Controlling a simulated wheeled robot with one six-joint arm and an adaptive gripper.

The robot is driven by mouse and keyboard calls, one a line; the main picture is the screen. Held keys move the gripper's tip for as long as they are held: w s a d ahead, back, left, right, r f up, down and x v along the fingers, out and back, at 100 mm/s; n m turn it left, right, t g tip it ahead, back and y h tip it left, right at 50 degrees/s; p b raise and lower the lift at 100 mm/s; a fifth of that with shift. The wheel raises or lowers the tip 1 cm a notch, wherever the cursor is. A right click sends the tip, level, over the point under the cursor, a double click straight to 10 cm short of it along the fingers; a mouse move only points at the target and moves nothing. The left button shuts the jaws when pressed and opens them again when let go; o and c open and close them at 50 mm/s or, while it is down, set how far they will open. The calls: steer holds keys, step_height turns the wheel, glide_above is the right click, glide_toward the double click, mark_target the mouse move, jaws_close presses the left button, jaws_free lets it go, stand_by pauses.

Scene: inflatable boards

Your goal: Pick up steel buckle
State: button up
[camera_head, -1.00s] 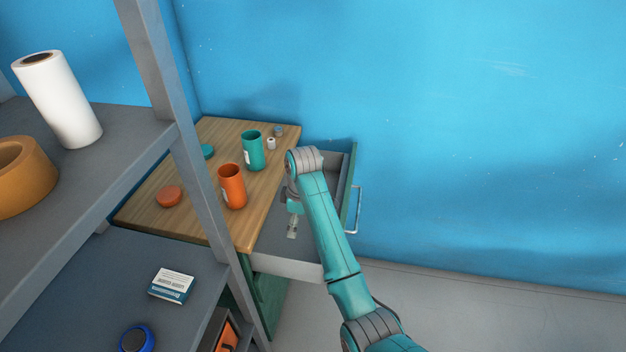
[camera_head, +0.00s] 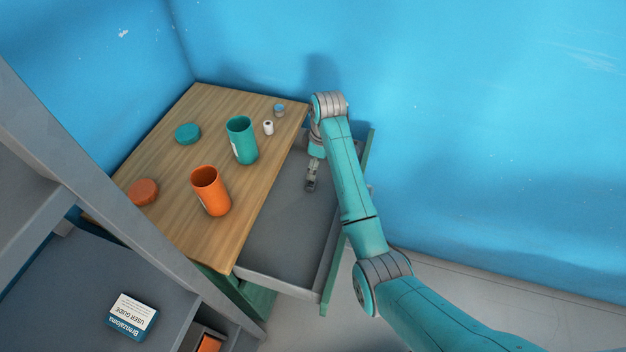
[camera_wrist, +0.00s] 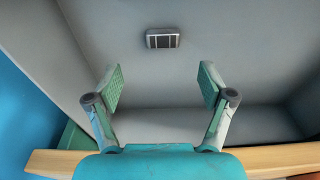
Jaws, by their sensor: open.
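The steel buckle (camera_wrist: 163,38) is a small grey metal frame with dark openings. It lies on the grey drawer floor in the wrist view, centred ahead of my fingers and apart from them. My gripper (camera_wrist: 160,82) is open and empty, with its two green-padded fingers spread on either side of the picture. In the head view my gripper (camera_head: 311,184) hangs over the far part of the open drawer (camera_head: 285,235). I cannot make out the buckle in the head view.
The wooden top (camera_head: 185,215) beside the drawer holds an open orange jar (camera_head: 211,192), a teal jar (camera_head: 242,142), two lids and two small items. Drawer walls surround my gripper. A blue wall stands behind. A grey shelf (camera_head: 60,275) with a box is at left.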

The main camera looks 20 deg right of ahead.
mark_target(312, 183)
steer(key=shift+w+a+f, duration=0.1)
steer(key=shift+a+f, duration=0.1)
steer(key=shift+f, duration=1.15)
steer(key=shift+a+f, duration=0.15)
steer(key=shift+f, duration=1.25)
steer(key=shift+w+a+f, duration=0.1)
steer(key=shift+a+f, duration=0.1)
steer(key=shift+f, duration=1.15)
steer(key=c, duration=1.1)
